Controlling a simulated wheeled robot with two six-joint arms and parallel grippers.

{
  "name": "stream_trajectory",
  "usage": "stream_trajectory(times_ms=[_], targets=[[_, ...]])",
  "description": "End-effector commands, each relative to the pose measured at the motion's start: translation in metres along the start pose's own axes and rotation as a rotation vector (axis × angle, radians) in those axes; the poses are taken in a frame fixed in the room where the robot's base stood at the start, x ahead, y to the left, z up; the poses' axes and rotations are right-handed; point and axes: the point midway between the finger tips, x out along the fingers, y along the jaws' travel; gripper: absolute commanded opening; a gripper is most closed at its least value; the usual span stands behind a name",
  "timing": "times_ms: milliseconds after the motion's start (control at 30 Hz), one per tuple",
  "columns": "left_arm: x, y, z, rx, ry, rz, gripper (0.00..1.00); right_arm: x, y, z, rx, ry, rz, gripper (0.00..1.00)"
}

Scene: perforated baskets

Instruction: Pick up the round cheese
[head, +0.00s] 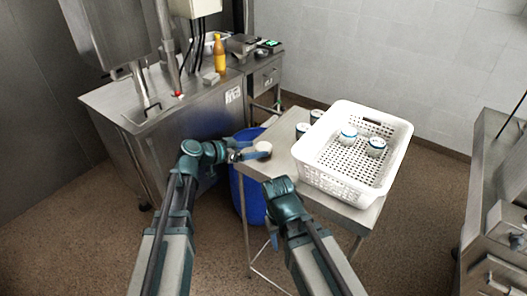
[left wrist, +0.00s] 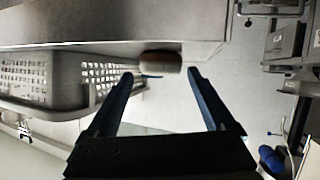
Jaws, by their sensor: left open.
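The round cheese (head: 264,146) is a small pale disc at the left edge of the metal table. In the left wrist view the cheese (left wrist: 160,62) lies at the table edge, just beyond and between my fingertips. My left gripper (head: 254,153) is open around or just short of it; its two blue fingers (left wrist: 160,74) are spread apart with nothing held between them. My right gripper (head: 286,198) hangs near the table's front left edge; its fingers are hidden from the head view.
A steel counter (head: 115,98) with an orange bottle (head: 219,55) is at left.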

Motion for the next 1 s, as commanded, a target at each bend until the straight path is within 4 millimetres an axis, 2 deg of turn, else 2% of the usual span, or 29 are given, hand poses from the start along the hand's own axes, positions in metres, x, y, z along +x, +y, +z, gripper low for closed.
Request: stream_trajectory(times_ms=[33, 200, 467, 867, 1000], targets=[[0.01, -0.003, 0.002, 0.001, -0.001, 0.002, 0.87, 0.006, -0.001, 0.0, 0.0, 0.0, 0.0, 0.5], [0.034, -0.003, 0.002, 0.002, -0.001, 0.002, 0.87, 0.015, -0.001, -0.001, 0.0, 0.0, 0.0, 0.5], [0.036, -0.002, 0.0, 0.0, -0.001, 0.0, 0.87, 0.014, -0.001, -0.001, 0.0, 0.0, 0.0, 0.5], [0.036, -0.002, 0.001, 0.0, -0.001, 0.0, 0.15, 0.014, -0.001, -0.001, 0.0, 0.0, 0.0, 0.5], [0.036, -0.002, 0.0, 0.0, 0.0, 0.0, 0.13, 0.014, -0.001, -0.001, 0.0, 0.0, 0.0, 0.5]])
